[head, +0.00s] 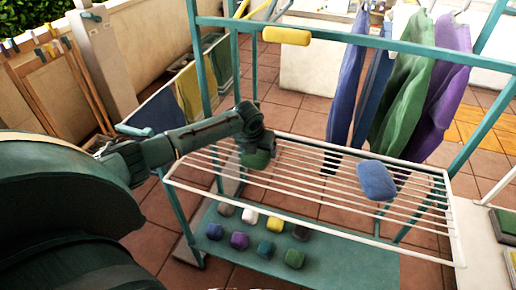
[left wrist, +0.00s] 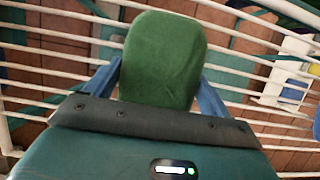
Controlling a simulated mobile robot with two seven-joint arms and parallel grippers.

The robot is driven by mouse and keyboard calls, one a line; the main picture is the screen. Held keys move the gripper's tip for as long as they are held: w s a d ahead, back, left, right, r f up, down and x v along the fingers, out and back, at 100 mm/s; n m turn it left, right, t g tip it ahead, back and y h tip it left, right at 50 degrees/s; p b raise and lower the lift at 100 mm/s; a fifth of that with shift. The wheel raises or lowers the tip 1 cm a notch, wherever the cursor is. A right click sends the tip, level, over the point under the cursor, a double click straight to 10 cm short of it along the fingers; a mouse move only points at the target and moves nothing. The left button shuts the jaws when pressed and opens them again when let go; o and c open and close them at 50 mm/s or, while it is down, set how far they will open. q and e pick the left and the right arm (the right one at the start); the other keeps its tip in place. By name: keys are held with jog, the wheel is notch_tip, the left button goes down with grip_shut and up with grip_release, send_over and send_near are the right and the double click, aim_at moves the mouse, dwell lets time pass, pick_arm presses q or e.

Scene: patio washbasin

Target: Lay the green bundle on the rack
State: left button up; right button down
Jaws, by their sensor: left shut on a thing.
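The green bundle (left wrist: 163,58) is a rounded cloth block held between the two blue fingers of my left gripper (left wrist: 160,85) in the left wrist view. In the head view my left gripper (head: 257,150) is over the left part of the white wire rack (head: 330,200), with the green bundle (head: 257,159) below it. I cannot tell whether the bundle touches the rack bars. A blue bundle (head: 377,180) lies on the right part of the rack. My right gripper is not in view.
Several small coloured bundles sit on the teal lower shelf (head: 340,262) under the rack. Blue, green and purple cloths (head: 404,95) hang behind the rack. A teal frame with a yellow grip (head: 286,36) stands around it. The rack's middle is clear.

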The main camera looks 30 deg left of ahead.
pick_arm(q)
jog(key=o, duration=0.9)
jog(key=shift+r, duration=0.15)
jog(key=v, duration=1.1)
jog(key=shift+s+d+r+p, duration=0.1)
jog(key=shift+s+r+p, duration=0.2)
jog(key=shift+r, duration=0.05)
